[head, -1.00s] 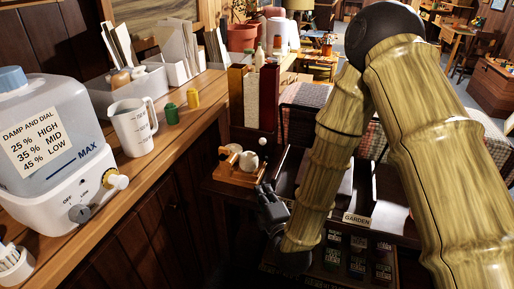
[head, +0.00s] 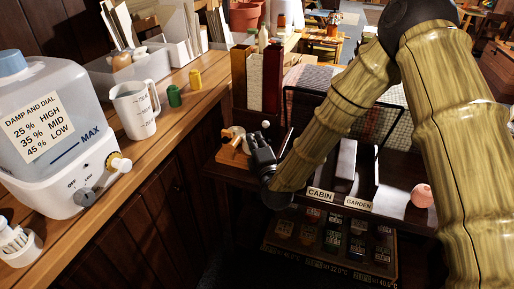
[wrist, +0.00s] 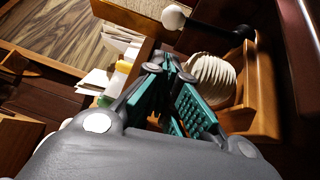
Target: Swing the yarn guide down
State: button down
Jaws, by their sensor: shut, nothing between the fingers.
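A small wooden yarn stand (head: 232,158) sits at the far end of the counter in the head view. In the wrist view its wooden frame (wrist: 262,95) is on the right, with a cream ribbed yarn ball (wrist: 212,78) beside the fingers. A dark rod with a white ball end (wrist: 173,17), apparently the yarn guide, reaches across the top from a dark joint; its white end also shows in the head view (head: 265,124). My gripper (head: 260,140) is shut and empty beside the stand. Its teal-padded fingers (wrist: 165,62) are below the rod; contact with the yarn cannot be told.
Tall boxes (head: 262,80) stand behind the stand. A dark shelf with CABIN (head: 320,194) and GARDEN labels is to the right. The left counter holds a humidifier (head: 50,130), a measuring jug (head: 133,112) and two small spools.

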aim_at(266, 133)
jog(key=shift+w+d+r, duration=0.1)
jog(key=shift+w+d, duration=0.3)
jog(key=shift+w, duration=0.25)
jog(key=shift+w+d+r, duration=0.1)
jog(key=shift+w+d, duration=0.3)
jog(key=shift+w, duration=0.25)
jog(key=shift+w+r+p, duration=0.15)
jog(key=shift+r+p, duration=0.05)
jog(key=shift+p, duration=0.2)
